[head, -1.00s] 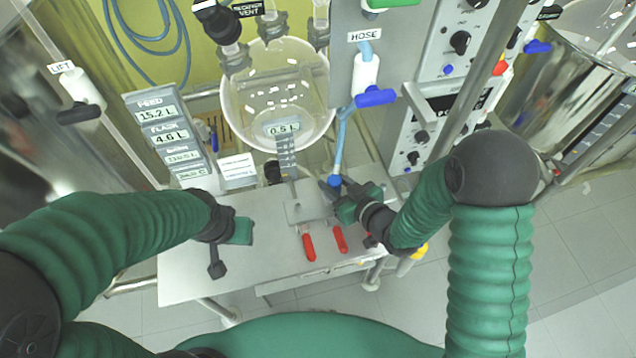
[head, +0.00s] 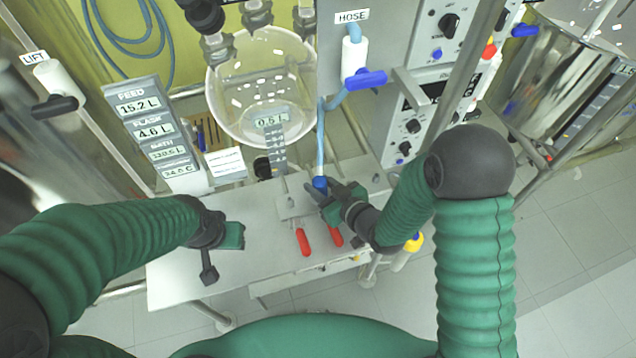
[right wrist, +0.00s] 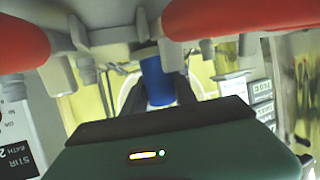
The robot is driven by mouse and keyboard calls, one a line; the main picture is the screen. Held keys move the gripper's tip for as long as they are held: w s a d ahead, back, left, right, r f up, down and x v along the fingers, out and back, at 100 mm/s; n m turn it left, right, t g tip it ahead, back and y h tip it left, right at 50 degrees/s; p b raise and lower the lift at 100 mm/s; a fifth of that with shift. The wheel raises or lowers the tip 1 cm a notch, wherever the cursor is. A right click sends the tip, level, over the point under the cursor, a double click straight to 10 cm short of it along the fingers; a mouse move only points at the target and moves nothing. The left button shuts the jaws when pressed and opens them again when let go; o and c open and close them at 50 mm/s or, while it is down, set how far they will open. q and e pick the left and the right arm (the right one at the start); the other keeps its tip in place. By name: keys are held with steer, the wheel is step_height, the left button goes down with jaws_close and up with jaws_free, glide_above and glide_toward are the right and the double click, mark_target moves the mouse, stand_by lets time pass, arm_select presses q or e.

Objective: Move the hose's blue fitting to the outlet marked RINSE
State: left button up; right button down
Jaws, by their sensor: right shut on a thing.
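The hose's blue fitting (head: 320,184) is at the lower end of the light-blue hose (head: 321,140), which hangs from the panel labelled HOSE. My right gripper (head: 328,192) is shut on the fitting, just above the back of the steel bench. In the right wrist view the blue fitting (right wrist: 157,82) stands upright in the picture between the dark fingers. Two red handles (head: 304,242) (head: 335,236) lie in front of a small steel block (head: 291,207). No RINSE mark is readable. My left gripper (head: 232,236) is over the bench's left part; its jaws are unclear.
The round glass flask (head: 262,85) hangs behind the bench. A display column (head: 150,130) stands at its left and a control panel (head: 425,115) at its right. The bench top (head: 180,262) is clear at front left.

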arm_select(q)
steer(key=shift+s+a, duration=0.1)
steer(key=shift+a, duration=0.05)
arm_select(e)
steer(key=shift+s+a+f, duration=0.1)
steer(key=shift+s+a, duration=0.05)
steer(key=c, duration=1.3)
jaws_free()
arm_select(q)
steer(key=shift+d+r, duration=0.1)
steer(key=shift+d, duration=0.35)
arm_select(e)
steer(key=o, duration=0.4)
steer(key=shift+d, duration=0.4)
arm_select(q)
steer(key=shift+a, duration=0.15)
arm_select(e)
steer(key=shift+a, duration=0.15)
